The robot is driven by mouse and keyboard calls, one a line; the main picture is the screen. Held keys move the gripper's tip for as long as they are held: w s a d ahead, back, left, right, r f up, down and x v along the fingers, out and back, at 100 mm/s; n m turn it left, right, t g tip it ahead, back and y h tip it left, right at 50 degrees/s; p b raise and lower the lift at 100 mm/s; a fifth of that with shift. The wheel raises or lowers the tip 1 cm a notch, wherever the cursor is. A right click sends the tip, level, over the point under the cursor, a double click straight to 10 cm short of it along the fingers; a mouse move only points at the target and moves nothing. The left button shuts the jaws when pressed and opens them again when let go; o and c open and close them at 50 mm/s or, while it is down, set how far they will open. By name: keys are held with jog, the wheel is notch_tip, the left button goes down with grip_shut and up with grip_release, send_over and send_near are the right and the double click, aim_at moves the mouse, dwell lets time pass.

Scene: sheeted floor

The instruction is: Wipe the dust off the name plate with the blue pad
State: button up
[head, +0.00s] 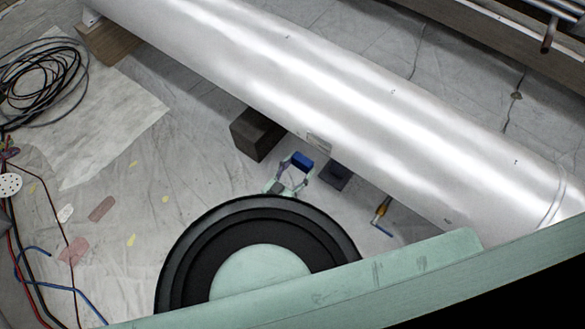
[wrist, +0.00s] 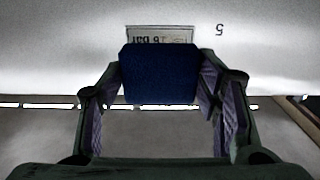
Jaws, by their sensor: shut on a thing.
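The blue pad (wrist: 160,74) is between the fingers of my gripper (wrist: 162,85), which is shut on it. In the head view the pad (head: 302,161) is held just in front of the large silvery cylinder (head: 330,85). The name plate (wrist: 160,35) is a small pale rectangle with dark lettering on the cylinder's side. The pad covers its lower part in the wrist view. In the head view the plate (head: 318,138) shows just above and right of the pad. I cannot tell whether the pad touches the plate. Dust on it is too small to make out.
A dark block (head: 257,134) and a smaller dark block (head: 334,176) stand by the cylinder's lower side. A yellow-handled tool (head: 381,210) lies on the sheet at right. Coiled cables (head: 40,82) and a pale sheet (head: 105,120) are at left.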

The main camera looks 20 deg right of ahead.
aim_at(309, 138)
jog(key=b+x, duration=0.1)
jog(key=x, duration=0.3)
jog(key=shift+w+f+b, duration=0.1)
jog(key=shift+b, duration=0.25)
jog(key=shift+w+d, duration=0.45)
jog(key=shift+d, duration=0.15)
jog(key=shift+x, duration=0.95)
jog(key=shift+w+a, duration=1.25)
jog(key=shift+w, duration=0.2)
jog(key=shift+w+r, duration=0.15)
jog(key=shift+r, duration=0.05)
jog(key=shift+d, duration=0.1)
